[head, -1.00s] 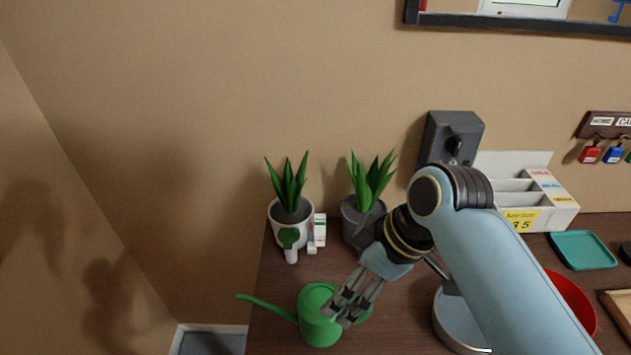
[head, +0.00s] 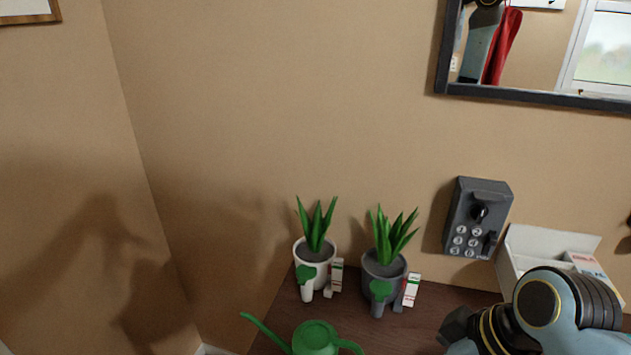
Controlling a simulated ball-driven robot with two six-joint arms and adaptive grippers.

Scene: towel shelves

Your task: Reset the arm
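My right arm (head: 565,305) is at the lower right of the head view, with its wrist at the bottom edge. Its gripper is below the frame, so its fingers are hidden. My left arm and gripper are not in view. A green watering can (head: 315,338) stands at the bottom, cut off by the frame edge, its spout pointing left. The wrist is apart from it, to its right.
A white pot (head: 313,255) and a grey pot (head: 383,265) hold green plants on the brown table (head: 430,305). A grey key box (head: 478,218) is on the wall. A white organizer (head: 525,258) stands behind my arm. A dark-framed mirror (head: 540,98) hangs upper right.

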